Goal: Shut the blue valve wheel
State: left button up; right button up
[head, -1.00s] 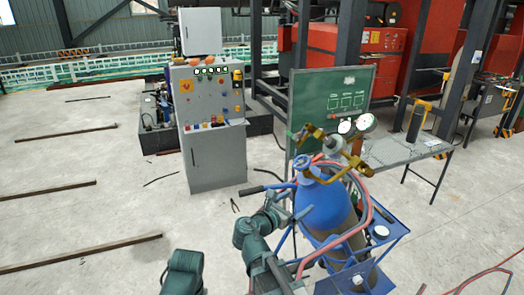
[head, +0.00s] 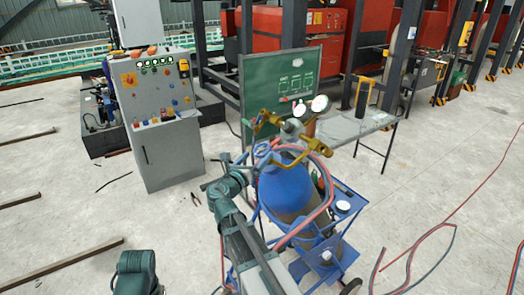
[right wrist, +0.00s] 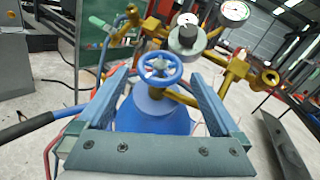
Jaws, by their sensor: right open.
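The blue valve wheel (head: 262,149) sits on top of a blue gas cylinder (head: 285,188) in the head view. In the right wrist view the wheel (right wrist: 160,68) is at the middle, facing up, on a brass valve (right wrist: 178,95). My right gripper (head: 242,166) is at the cylinder's upper left, close to the wheel. Its two fingers are spread and empty in the wrist view, one on each side of the wheel in the picture. I cannot tell whether the tips reach the wheel's depth. My left gripper is not in view.
Brass regulator fittings and two gauges (head: 320,104) stand just behind and right of the wheel. Red hoses (head: 328,190) loop around the cylinder on its blue cart (head: 335,240). A grey control cabinet (head: 168,155) and green board (head: 285,85) stand behind.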

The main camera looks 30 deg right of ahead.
aim_at(260, 152)
jog(key=shift+x, duration=2.6)
jog(key=c, duration=1.2)
